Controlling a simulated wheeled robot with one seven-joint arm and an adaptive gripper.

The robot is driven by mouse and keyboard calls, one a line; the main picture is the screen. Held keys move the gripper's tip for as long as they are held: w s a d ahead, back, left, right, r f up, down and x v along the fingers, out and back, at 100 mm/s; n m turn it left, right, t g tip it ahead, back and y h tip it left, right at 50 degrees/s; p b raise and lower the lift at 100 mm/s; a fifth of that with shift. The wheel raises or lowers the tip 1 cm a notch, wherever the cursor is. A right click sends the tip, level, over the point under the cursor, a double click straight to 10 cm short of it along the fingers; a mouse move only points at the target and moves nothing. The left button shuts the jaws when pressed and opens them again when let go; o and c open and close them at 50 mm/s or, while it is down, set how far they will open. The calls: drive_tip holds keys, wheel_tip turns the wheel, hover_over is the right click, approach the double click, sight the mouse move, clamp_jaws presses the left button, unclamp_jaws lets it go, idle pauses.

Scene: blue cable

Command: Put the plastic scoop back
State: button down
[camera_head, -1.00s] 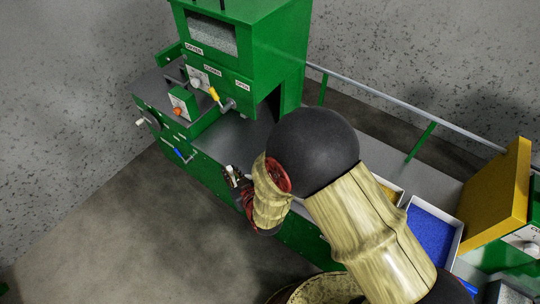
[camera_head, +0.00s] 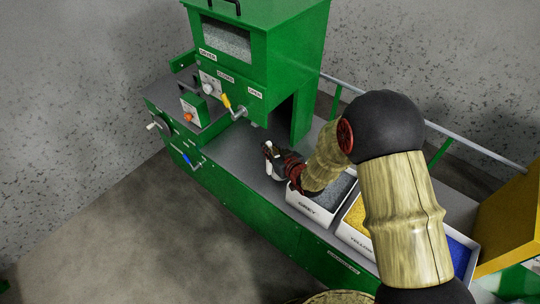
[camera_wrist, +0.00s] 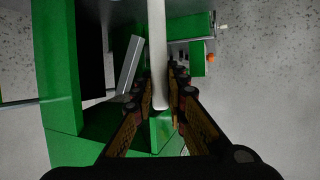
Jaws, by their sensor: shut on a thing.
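The plastic scoop shows in the wrist view as a long white piece (camera_wrist: 158,55) that runs from the top edge down between the fingers. My gripper (camera_wrist: 163,78) is shut on it. In the head view my gripper (camera_head: 274,160) is above the grey worktop, left of the bin labelled GREY (camera_head: 308,208). Only a small white part of the scoop (camera_head: 269,150) shows there. Which end of the scoop this is, and whether it carries anything, I cannot tell.
The yellow bin (camera_head: 345,232) and blue bin (camera_head: 461,257) stand right of the grey one, partly behind my arm. The green dryer machine (camera_head: 270,65) with a yellow lever (camera_head: 227,101) rises at the back left. A rail (camera_head: 440,130) runs behind the worktop.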

sight(269, 168)
drive_tip(key=shift+d+f+b, duration=0.1)
drive_tip(key=shift+f+b, duration=0.55)
drive_tip(key=shift+f, duration=1.05)
drive_tip(key=shift+f, duration=0.2)
drive_tip(key=c, duration=1.8)
unclamp_jaws()
drive_tip(key=shift+r, duration=0.15)
